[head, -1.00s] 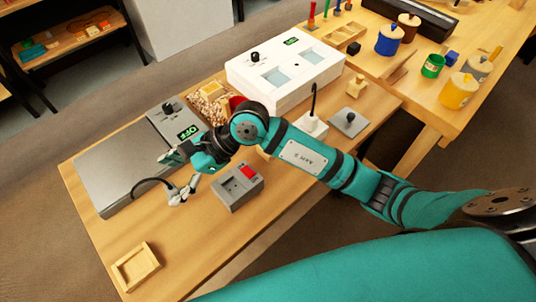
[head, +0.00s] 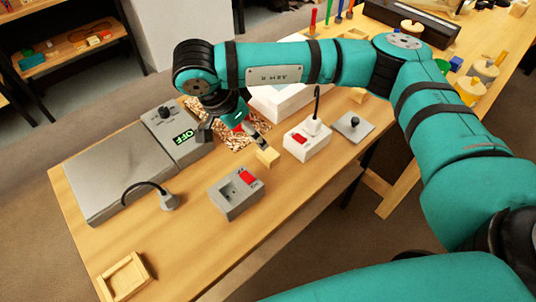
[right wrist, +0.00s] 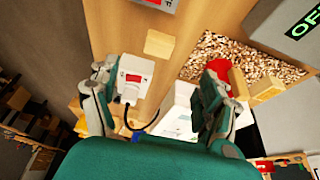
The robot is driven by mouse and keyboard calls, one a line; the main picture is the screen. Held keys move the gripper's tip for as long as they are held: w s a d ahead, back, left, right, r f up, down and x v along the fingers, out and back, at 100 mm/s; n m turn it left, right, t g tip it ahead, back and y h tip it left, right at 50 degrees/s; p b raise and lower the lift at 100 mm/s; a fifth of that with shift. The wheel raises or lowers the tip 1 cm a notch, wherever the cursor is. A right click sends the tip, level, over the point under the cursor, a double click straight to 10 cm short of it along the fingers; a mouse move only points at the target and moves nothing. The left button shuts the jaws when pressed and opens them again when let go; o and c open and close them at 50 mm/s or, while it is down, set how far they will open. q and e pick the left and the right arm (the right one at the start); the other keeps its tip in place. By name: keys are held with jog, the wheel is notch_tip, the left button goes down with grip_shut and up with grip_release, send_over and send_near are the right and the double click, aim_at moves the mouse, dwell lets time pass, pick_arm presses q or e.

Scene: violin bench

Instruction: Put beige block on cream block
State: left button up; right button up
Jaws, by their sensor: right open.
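A pale yellow-tan block (head: 267,157) lies on the bench just beside my right gripper (head: 250,138). In the right wrist view this block (right wrist: 159,44) lies ahead of the open fingers (right wrist: 155,100), apart from them. A second tan block (right wrist: 267,88) shows at the edge of the wood chips in the right wrist view; my arm seems to hide it in the head view. I cannot tell which is beige and which is cream. My right gripper is open and empty. My left gripper is out of view.
A grey switch box (head: 238,192), a white box with a red switch (head: 307,138) and a cable, and wood chips (head: 185,107) surround the block. A red piece (right wrist: 220,70) stands by the chips. The bench front is clear around a wooden tray (head: 124,277).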

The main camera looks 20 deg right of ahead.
jog(key=p, duration=0.1)
send_over(267, 153)
jog(key=a, duration=0.2)
jog(key=f, duration=0.8)
jog(key=shift+s+a, duration=0.15)
jog(key=shift+s, duration=0.15)
jog(key=p+x, duration=0.1)
jog(key=x, duration=0.3)
jog(key=shift+d+f+p, duration=0.25)
jog(key=shift+d+p, duration=0.1)
jog(key=shift+f, duration=0.25)
jog(key=c, duration=1.2)
